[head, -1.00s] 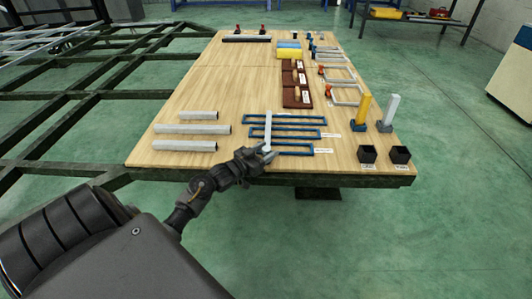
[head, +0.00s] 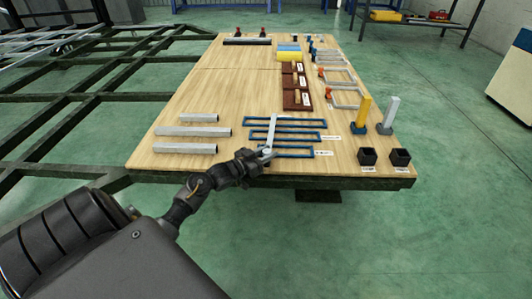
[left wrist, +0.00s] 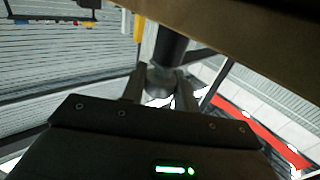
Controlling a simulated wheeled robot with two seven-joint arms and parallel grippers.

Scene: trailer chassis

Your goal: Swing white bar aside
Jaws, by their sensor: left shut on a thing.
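The white bar (head: 271,131) lies across the blue slotted frames (head: 301,121) near the table's front edge, its far end leaning slightly right. My left gripper (head: 265,154) is at the bar's near end, low at the table edge, and is shut on it. In the left wrist view the fingers (left wrist: 159,88) stand on either side of a rounded grey end below a dark cylinder; how this joins the bar is unclear. The exact contact is small and partly hidden by the gripper in the head view. My right gripper is not in view.
Several grey tubes (head: 192,132) lie left of the frames. Black square cups (head: 367,156), a yellow post (head: 362,112) and a white post (head: 390,112) stand at right. Brown blocks (head: 297,99) lie behind. Bare wood shows at the left and back of the table (head: 225,85).

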